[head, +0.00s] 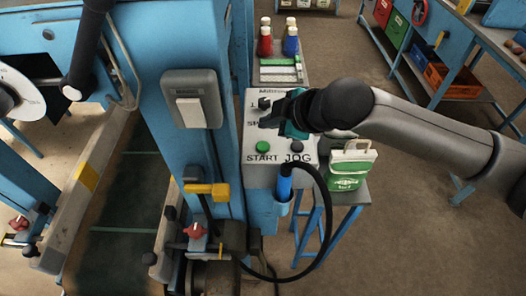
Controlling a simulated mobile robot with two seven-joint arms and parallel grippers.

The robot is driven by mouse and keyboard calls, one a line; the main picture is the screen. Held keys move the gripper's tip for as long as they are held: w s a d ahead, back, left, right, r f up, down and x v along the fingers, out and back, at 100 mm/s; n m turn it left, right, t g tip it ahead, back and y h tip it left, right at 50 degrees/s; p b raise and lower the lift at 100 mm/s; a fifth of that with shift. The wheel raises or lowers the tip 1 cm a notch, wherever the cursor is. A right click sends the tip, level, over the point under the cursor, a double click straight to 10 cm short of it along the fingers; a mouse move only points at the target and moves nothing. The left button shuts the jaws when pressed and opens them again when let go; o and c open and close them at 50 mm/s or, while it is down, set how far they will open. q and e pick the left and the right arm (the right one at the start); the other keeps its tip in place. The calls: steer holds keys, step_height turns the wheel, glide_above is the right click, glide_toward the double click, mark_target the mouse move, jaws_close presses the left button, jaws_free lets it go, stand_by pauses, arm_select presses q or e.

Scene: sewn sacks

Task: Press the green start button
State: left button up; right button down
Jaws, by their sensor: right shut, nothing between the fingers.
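The green start button (263,147) sits above the word START on a pale control box (255,175). A dark JOG button (296,147) is to its right. My right gripper (266,122) reaches in from the right over the box, its fingers shut and empty. In the picture its fingertips are just above the green button and apart from it. How high they are over the panel is hard to tell. The gripper and wrist hide part of the panel's lettering. My left gripper does not show.
A blue machine column (195,150) with a grey switch (192,100) stands left of the box. A black cable (322,215) loops in front of it. A green-and-white bag (349,168) stands at right, under my forearm. Red and blue bottles (290,45) stand behind.

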mark_target(267, 148)
step_height(267, 148, down, 4)
steer(key=shift+r+b, duration=0.15)
steer(key=shift+b, duration=0.95)
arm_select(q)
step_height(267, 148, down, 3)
arm_select(e)
steer(key=shift+f, duration=0.25)
steer(key=shift+f, duration=0.1)
stand_by(0.7)
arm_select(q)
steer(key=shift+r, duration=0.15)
arm_select(e)
steer(key=shift+f, duration=0.3)
steer(key=shift+f, duration=0.5)
stand_by(0.4)
arm_select(q)
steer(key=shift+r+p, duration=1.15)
steer(key=shift+p, duration=0.1)
arm_select(e)
steer(key=shift+r, duration=0.9)
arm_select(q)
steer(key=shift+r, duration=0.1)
arm_select(e)
steer(key=shift+r, duration=0.1)
